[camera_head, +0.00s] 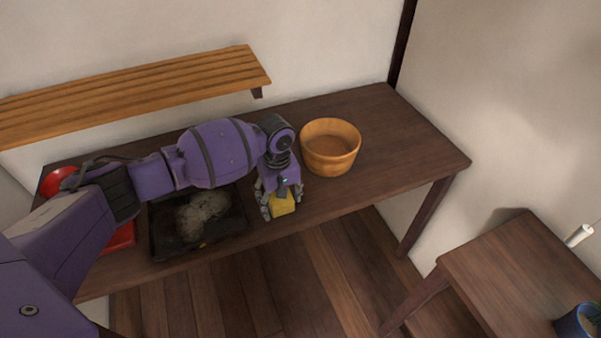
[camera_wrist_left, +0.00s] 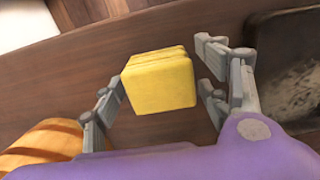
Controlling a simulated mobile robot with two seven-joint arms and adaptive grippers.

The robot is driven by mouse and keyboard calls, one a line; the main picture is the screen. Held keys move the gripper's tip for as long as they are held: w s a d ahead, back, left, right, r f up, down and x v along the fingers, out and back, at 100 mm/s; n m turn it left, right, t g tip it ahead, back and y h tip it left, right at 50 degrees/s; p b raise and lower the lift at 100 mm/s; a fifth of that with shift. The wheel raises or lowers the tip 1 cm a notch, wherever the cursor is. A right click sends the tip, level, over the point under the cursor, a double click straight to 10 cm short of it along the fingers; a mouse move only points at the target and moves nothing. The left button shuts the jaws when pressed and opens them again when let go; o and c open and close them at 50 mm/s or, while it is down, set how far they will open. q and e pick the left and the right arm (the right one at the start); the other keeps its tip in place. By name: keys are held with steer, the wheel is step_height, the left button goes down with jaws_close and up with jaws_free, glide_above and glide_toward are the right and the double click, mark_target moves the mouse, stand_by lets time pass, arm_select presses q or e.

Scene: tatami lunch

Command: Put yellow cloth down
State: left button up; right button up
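The yellow cloth (camera_head: 283,205) is a small folded block near the front edge of the dark wooden table (camera_head: 400,130). It also shows in the left wrist view (camera_wrist_left: 160,82). My left gripper (camera_head: 281,203) points down over it, with its grey fingers (camera_wrist_left: 162,85) on both sides of the cloth. Whether the cloth touches the table cannot be told. My right gripper is not in view.
A wooden bowl (camera_head: 331,150) stands just right of my left gripper. A black tray (camera_head: 163,238) holding a greyish lump (camera_head: 203,213) is to the left, with red items (camera_head: 118,238) beyond. A slatted shelf (camera_head: 140,92) hangs above. The table's right end is clear.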

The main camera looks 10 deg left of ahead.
arm_select(q)
step_height(320, 180, up, 12)
steer(key=p, duration=0.1)
steer(key=shift+r, duration=0.15)
stand_by(0.4)
stand_by(0.3)
